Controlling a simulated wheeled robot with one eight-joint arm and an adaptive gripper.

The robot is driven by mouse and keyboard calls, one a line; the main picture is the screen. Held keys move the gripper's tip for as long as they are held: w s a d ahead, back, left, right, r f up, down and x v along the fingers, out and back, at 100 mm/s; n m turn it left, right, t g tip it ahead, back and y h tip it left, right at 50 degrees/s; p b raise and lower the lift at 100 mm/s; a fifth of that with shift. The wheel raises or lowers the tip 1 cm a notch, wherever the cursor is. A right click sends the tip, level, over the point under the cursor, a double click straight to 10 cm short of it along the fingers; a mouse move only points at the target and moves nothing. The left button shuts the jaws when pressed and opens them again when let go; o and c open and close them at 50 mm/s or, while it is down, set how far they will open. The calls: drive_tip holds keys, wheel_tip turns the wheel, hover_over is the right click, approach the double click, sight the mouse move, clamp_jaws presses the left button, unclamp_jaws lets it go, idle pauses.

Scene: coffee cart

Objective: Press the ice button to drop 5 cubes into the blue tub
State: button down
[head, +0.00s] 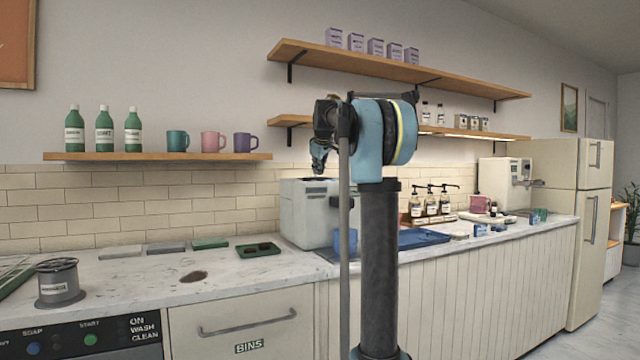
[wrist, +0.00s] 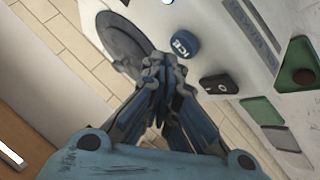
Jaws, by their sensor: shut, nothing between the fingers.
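The grey ice machine (head: 305,218) stands on the counter against the tiled wall, partly hidden by my arm. In the wrist view its pale top carries a round blue button marked ICE (wrist: 184,45). My gripper (wrist: 165,68) is shut and empty, its fingertips just below and left of the button in that picture. I cannot tell whether they touch anything. In the head view my gripper (head: 318,160) is above the machine. A blue tub (head: 346,241) stands in front of the machine, partly hidden behind my arm's pole. I see no ice cubes.
A black switch (wrist: 219,84) is close to the ICE button. A dark round lid-like part (wrist: 125,45) lies to the left. A green tray (head: 258,250) is left of the machine, a blue tray (head: 422,238) right. A shelf hangs above.

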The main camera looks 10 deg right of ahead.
drive_tip(key=shift+s+f, duration=0.1)
drive_tip(key=shift+f, duration=0.75)
idle(0.9)
drive_tip(key=shift+r, duration=0.9)
drive_tip(key=shift+r, duration=2.55)
idle(0.3)
wheel_tip(320, 180, up, 4)
drive_tip(key=shift+f, duration=0.2)
drive_tip(key=shift+f, duration=0.1)
